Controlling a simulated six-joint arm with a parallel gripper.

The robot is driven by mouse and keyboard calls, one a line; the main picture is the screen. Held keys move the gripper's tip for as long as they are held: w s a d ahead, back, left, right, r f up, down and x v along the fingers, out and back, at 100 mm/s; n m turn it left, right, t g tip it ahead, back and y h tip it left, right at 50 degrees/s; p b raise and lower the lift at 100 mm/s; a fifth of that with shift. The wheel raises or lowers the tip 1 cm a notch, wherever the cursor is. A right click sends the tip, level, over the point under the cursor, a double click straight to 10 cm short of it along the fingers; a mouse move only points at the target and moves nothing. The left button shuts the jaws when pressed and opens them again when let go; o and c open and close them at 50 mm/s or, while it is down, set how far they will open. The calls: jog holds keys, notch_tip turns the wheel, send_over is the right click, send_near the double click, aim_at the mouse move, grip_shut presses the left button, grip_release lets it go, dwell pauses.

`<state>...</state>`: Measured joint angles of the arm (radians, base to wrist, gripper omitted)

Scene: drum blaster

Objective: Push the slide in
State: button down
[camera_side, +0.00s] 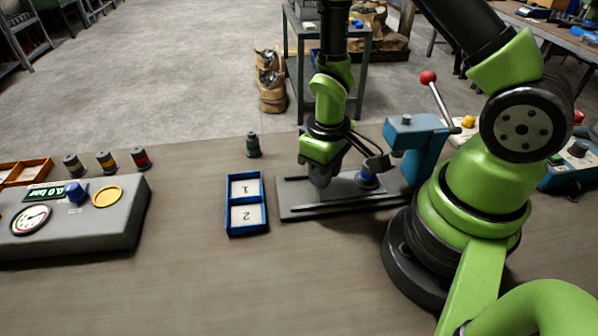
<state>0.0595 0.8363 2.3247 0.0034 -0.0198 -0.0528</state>
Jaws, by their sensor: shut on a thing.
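The slide (352,186) is a grey plate on a dark rail base (292,200) in the middle of the table. A small blue-and-grey round piece (367,178) sits at its right part, close to the blue machine (418,148) with a red-knobbed lever. My gripper (321,183) points down over the left-middle part of the slide. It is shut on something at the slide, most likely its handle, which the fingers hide. The right end of the slide lies close to the blue machine; the exact gap is not clear.
A blue tray (246,231) with compartments 1 and 2 lies left of the rail base. A dark canister (253,146) stands behind it. A grey gauge box (120,222) and several canisters are at the left. The front of the table is clear.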

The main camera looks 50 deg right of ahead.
jog(key=shift+s+d, duration=0.45)
jog(key=c, duration=0.9)
grip_release()
jog(key=shift+r, duration=0.1)
notch_tip(320, 180, up, 10)
jog(key=shift+w, duration=0.1)
